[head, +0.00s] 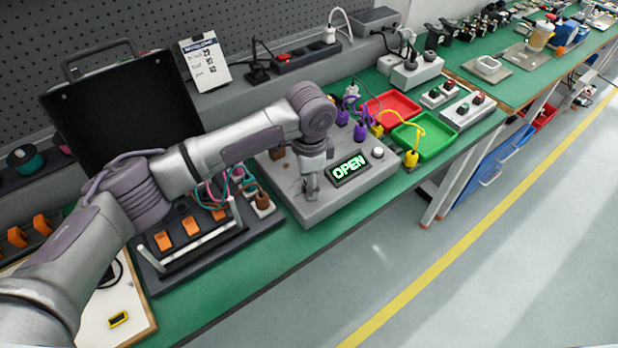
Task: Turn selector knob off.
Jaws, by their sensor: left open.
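A grey control box (345,199) sits on the green bench with a lit display (349,168) reading "OPEN" in green. My left gripper (311,190) points down over the left part of the box's top, just left of the display. It is open, but its fingers are small and hard to make out. I cannot clearly see the selector knob; my gripper covers the spot beneath it. A round pale button (377,152) is on the box right of the display. My right gripper is not in view.
Purple and yellow plugs with cables stand behind the box, by a red tray (392,102) and a green tray (447,143). A rack with orange switches (191,225) is left of it. An open black case (125,115) stands behind my arm.

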